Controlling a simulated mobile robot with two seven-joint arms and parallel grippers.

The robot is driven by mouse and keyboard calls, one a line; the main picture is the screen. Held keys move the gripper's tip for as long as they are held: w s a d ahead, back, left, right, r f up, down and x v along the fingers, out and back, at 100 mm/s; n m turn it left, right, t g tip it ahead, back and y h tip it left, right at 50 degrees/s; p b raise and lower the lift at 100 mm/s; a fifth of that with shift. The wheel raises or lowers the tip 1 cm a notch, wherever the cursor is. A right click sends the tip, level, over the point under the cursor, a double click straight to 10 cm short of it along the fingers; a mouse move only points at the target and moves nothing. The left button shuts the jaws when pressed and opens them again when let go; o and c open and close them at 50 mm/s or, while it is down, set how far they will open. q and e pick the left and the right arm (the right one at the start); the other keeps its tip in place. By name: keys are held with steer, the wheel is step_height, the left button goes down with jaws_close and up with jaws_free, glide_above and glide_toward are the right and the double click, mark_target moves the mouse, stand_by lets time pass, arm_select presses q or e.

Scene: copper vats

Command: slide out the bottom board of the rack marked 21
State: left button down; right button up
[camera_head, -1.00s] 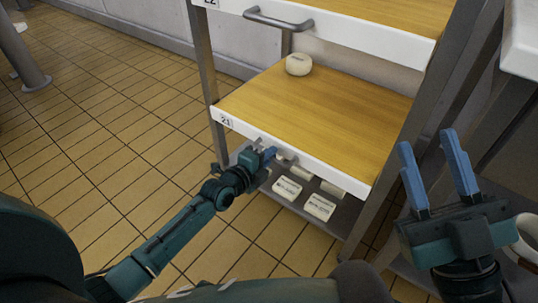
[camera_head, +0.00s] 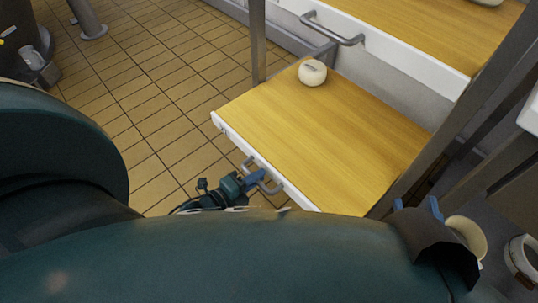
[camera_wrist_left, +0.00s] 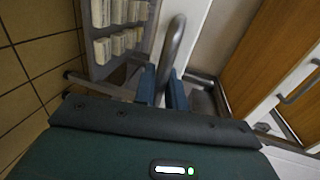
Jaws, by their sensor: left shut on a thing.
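The lower wooden board (camera_head: 310,130) with a white front edge juts out of the rack, past the rack's left post (camera_head: 258,45). Its 21 label is not readable now. A round white piece (camera_head: 312,72) rests on it near the back left. My left gripper (camera_head: 262,178) is shut on the board's grey bar handle (camera_head: 270,187). In the left wrist view the handle (camera_wrist_left: 174,45) passes between the blue fingers of the left gripper (camera_wrist_left: 163,88). My right gripper (camera_head: 417,206) shows two blue fingertips set apart, open and empty; its lower part is partly hidden.
An upper board (camera_head: 430,30) with its own handle (camera_head: 332,30) is above and behind. Pale blocks (camera_wrist_left: 118,12) show in the left wrist view. Pale round vessels (camera_head: 467,238) are at the right. Tiled floor (camera_head: 165,95) is open on the left.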

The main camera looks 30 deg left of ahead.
arm_select(q)
steer(key=shift+v, duration=0.8)
steer(key=shift+f, duration=0.15)
steer(key=c, duration=1.5)
jaws_free()
